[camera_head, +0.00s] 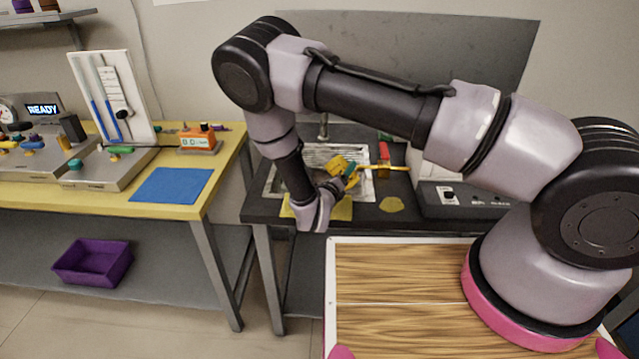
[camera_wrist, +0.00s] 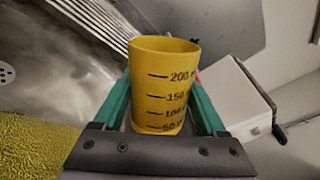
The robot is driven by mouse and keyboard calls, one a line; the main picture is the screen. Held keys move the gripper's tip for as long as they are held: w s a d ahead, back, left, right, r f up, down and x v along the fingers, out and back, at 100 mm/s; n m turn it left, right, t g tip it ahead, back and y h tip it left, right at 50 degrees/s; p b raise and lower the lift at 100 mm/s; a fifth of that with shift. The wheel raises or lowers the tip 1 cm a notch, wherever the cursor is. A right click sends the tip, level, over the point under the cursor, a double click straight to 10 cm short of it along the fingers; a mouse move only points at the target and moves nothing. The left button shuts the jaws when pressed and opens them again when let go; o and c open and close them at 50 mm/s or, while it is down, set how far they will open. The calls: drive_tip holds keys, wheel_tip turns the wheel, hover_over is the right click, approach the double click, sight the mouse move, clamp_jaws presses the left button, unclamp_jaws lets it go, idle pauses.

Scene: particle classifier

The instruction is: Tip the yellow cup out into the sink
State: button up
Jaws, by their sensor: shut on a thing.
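My gripper (camera_head: 347,174) is over the sink (camera_head: 318,155), its teal fingers shut on the yellow cup (camera_head: 337,165). In the wrist view the yellow cup (camera_wrist: 163,88) sits between both fingers, with dark volume marks facing the camera. In the head view the cup looks tilted, but arm parts and fingers cover some of it. Its inside and contents are hidden. The metal sink basin (camera_wrist: 60,65) lies behind and left of the cup in the wrist view, with the drain (camera_wrist: 7,74) at the left edge.
A yellow mat (camera_head: 342,210) lies at the counter's front edge by the sink. A yellow patch (camera_head: 391,204) lies to its right. A red item (camera_head: 384,152) stands at the sink's right side. A white device (camera_head: 447,195) stands further right.

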drive_tip(key=shift+r+n, duration=0.4)
drive_tip(key=shift+n, duration=0.4)
idle(0.4)
drive_tip(key=shift+f+n+g, duration=0.15)
drive_tip(key=shift+f+n, duration=0.2)
drive_tip(key=shift+n, duration=0.45)
drive_tip(key=shift+f+n+g, duration=0.15)
drive_tip(key=shift+f+n, duration=0.2)
drive_tip(key=shift+n, duration=0.45)
idle(0.9)
drive_tip(key=shift+w+a+r+n+h, duration=0.2)
drive_tip(key=shift+a+n, duration=0.15)
drive_tip(key=shift+n, duration=0.05)
drive_tip(key=shift+w+a+r+n+h, duration=0.15)
drive_tip(key=shift+a+r+n+h, duration=0.05)
drive_tip(key=shift+a+n, duration=0.2)
idle(0.7)
drive_tip(key=shift+w+a+r+n+g+h+p, duration=0.15)
drive_tip(key=shift+r+n, duration=0.1)
drive_tip(key=shift+n, duration=0.25)
drive_tip(key=shift+a+r+n+g+h+p, duration=0.15)
drive_tip(key=shift+r+n, duration=0.1)
drive_tip(key=shift+n, duration=0.25)
drive_tip(key=shift+w+a+r+n+p, duration=0.15)
drive_tip(key=shift+r+n, duration=0.1)
drive_tip(key=shift+n, duration=0.25)
idle(1.3)
